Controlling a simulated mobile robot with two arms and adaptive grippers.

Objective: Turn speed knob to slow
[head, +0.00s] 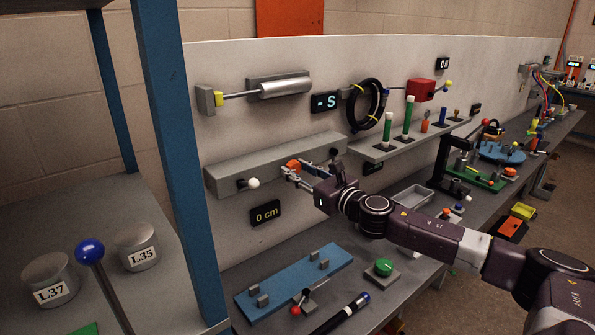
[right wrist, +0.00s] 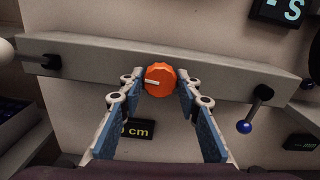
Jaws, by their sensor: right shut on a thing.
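The speed knob is an orange ridged knob (head: 294,164) on the grey bar (head: 235,172) fixed to the pale wall panel. In the right wrist view the knob (right wrist: 160,74) sits between my fingertips, its white pointer mark pointing left. My right gripper (head: 289,172) is shut on the knob, one finger on each side; the fingers also frame it in the right wrist view (right wrist: 160,84). No speed labels are readable near the knob. My left gripper is not in view.
On the bar, a white-ball lever (head: 252,183) is left of the knob; a blue-ball lever (right wrist: 245,127) is right of it in the wrist view. Displays read "- S" (head: 326,102) and "0 cm" (head: 265,213). Below are a blue plate (head: 295,280) and green button (head: 383,267).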

